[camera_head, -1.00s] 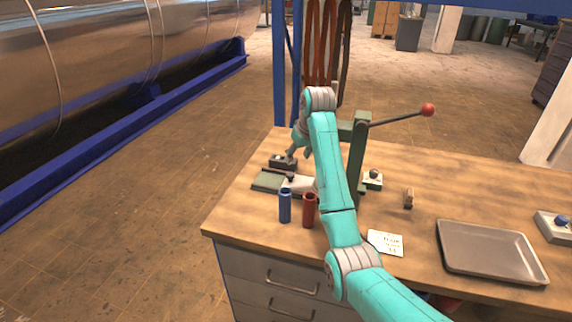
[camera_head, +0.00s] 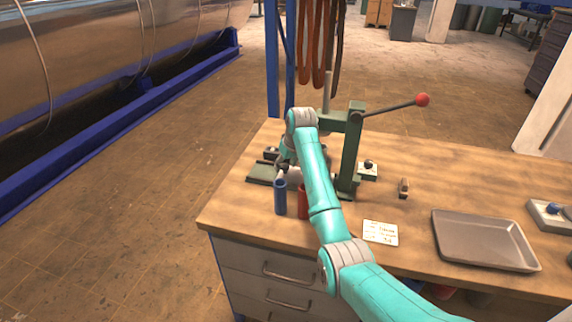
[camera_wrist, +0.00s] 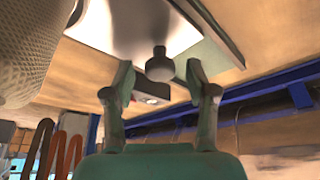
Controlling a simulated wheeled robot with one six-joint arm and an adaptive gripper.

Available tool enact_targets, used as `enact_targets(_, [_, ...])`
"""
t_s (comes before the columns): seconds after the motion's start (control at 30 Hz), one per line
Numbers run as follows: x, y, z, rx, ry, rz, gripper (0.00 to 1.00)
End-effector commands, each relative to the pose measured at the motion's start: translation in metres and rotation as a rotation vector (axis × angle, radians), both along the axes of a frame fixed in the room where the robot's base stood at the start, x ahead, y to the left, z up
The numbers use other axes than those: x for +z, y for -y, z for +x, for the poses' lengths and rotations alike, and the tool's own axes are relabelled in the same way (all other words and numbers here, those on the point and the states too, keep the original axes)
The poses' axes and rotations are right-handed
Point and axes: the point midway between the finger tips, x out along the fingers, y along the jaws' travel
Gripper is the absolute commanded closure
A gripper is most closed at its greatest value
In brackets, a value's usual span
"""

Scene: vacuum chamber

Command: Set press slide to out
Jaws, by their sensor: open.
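The green arbor press (camera_head: 351,155) stands on the wooden bench, its lever running right to a red ball. Its slide is a pale metal plate (camera_head: 293,174) on a green base (camera_head: 260,174), partly hidden by my arm. The wrist view shows the plate's bright metal (camera_wrist: 130,25) and a dark round knob (camera_wrist: 160,66) on it. My gripper (camera_wrist: 160,76) is open, with one fingertip on each side of the knob in that view. A gap shows on both sides, and contact is not visible. In the head view my gripper (camera_head: 284,160) is at the slide, mostly hidden.
A blue cylinder (camera_head: 280,197) and a red cylinder (camera_head: 303,202) stand close in front of the slide, beside my arm. A note (camera_head: 380,232), a small switch box (camera_head: 368,170) and a grey tray (camera_head: 484,240) lie to the right.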

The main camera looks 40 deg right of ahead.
Motion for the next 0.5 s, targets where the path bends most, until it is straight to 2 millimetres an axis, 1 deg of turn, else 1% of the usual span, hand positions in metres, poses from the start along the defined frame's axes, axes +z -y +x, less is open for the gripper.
enact_targets(0.2, [-0.0006,-0.0001,0.0002,0.000,0.000,0.000,0.43])
enact_targets(0.23, [-0.0005,-0.0001,0.0002,0.000,0.000,0.000,0.46])
enact_targets(0.43, [-0.0004,-0.0001,0.0002,0.000,0.000,0.000,0.96])
enact_targets(0.47, [-0.0004,-0.0001,0.0002,0.000,0.000,0.000,1.00])
enact_targets(0.5, [-0.0004,-0.0001,0.0002,0.000,0.000,0.000,1.00])
